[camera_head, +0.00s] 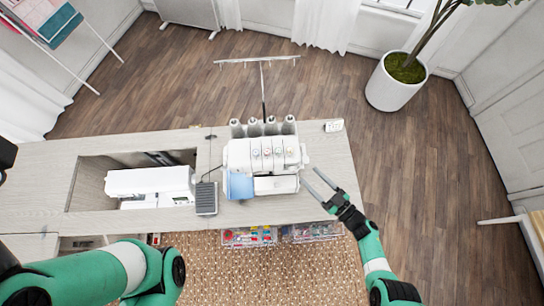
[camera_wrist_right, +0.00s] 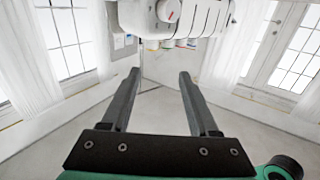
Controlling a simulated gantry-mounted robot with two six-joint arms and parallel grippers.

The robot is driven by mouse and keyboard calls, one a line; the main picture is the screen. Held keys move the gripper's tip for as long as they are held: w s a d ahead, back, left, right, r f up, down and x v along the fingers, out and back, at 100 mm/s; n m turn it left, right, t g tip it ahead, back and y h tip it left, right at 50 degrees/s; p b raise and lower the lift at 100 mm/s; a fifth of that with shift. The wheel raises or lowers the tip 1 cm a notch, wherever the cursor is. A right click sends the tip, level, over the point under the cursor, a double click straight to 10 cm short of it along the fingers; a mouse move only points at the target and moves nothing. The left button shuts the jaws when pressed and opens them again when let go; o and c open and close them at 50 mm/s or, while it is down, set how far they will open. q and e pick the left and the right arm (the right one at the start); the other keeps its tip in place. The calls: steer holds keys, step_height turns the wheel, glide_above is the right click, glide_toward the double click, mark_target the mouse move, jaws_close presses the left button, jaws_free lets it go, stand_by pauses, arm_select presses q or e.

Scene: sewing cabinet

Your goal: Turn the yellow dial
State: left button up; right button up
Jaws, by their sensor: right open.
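The white overlock machine (camera_head: 264,160) stands on the cabinet top, with a row of small round dials (camera_head: 267,152) across its upper front. The dials are too small in the head view to tell which one is yellow. My right gripper (camera_head: 311,178) is open and empty, just right of the machine, its fingers pointing toward it from the lower right. In the right wrist view, the open fingers (camera_wrist_right: 157,74) lie below the white machine body (camera_wrist_right: 205,18), where a dial with a red mark (camera_wrist_right: 171,15) shows. My left gripper is out of view.
A white sewing machine (camera_head: 150,182) sits in the cabinet recess, with a dark foot pedal (camera_head: 206,198) beside it. Thread cones (camera_head: 270,127) and a tall thread stand (camera_head: 263,85) rise behind the overlock machine. Clear bins (camera_head: 250,236) sit below the front edge.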

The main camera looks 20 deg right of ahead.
mark_target(292, 152)
steer(key=shift+h, duration=0.3)
steer(key=b+x, duration=0.1)
steer(key=x, duration=0.2)
steer(key=b+x, duration=0.1)
steer(key=x, duration=0.2)
steer(key=d+b+x, duration=0.1)
steer(key=x, duration=0.3)
steer(key=shift+w+f+b, duration=0.25)
steer(key=shift+w+b, duration=0.05)
steer(key=shift+w, duration=0.1)
steer(key=shift+w+a+r, duration=0.1)
steer(key=shift+w, duration=0.2)
jaws_close()
